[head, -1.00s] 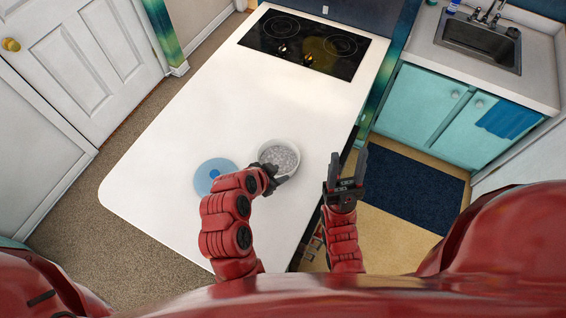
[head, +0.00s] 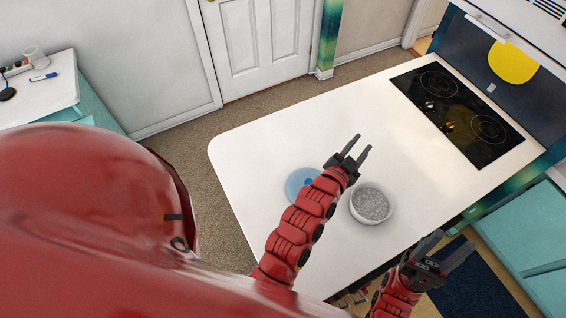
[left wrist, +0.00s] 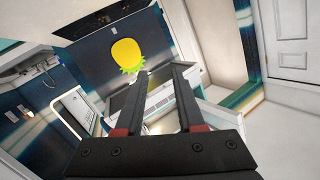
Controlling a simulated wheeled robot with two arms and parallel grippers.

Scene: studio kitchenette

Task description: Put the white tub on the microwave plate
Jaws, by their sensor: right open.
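The white tub (head: 375,221), round with a grey speckled inside, stands upright on the white island top. A light blue round disc with a darker blue centre (head: 297,185), which looks like the microwave plate, lies left of it. My left forearm hides part of the disc. The tub is beside the disc, not on it. My left gripper (head: 363,143) is open and empty, raised above the counter beyond the tub; its parted fingers also show in the left wrist view (left wrist: 160,90). My right gripper (head: 456,240) is open and empty, at the island's right edge.
The island top (head: 270,145) is clear around the tub and disc. A black hob (head: 455,113) is set in its far right end. A side counter (head: 40,90) at the far left holds a mug (head: 35,55) and a marker (head: 43,77).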

